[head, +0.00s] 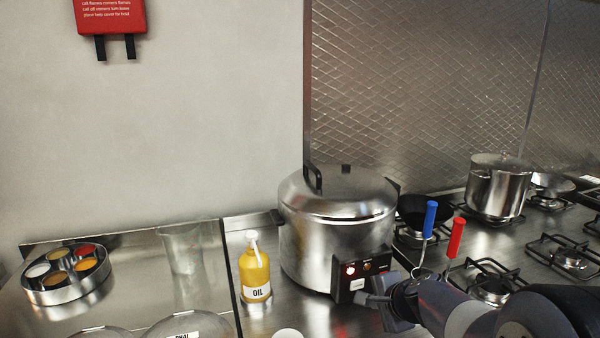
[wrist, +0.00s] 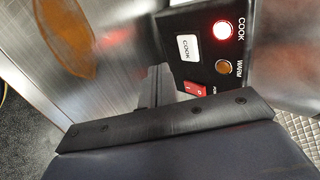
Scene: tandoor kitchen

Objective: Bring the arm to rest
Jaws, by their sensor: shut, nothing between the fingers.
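My gripper (head: 364,299) is shut and empty in the head view, at the front of the rice cooker's control panel. My arm reaches in from the lower right. The large steel cooker (head: 335,225) stands with its lid on. In the wrist view, the shut fingers (wrist: 155,88) point towards the black control panel (wrist: 212,50). The panel carries a lit red COOK light (wrist: 222,30), a dimmer amber WARM light (wrist: 223,67), a white COOK button (wrist: 187,47) and a red switch (wrist: 195,90). I cannot tell whether the fingers touch the panel.
A yellow oil bottle (head: 254,272) stands left of the cooker. A clear container (head: 183,249) and a round spice tin (head: 68,290) are farther left. Blue-handled (head: 430,219) and red-handled (head: 455,238) tools stand close behind my arm. Burners and a steel pot (head: 497,190) are at right.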

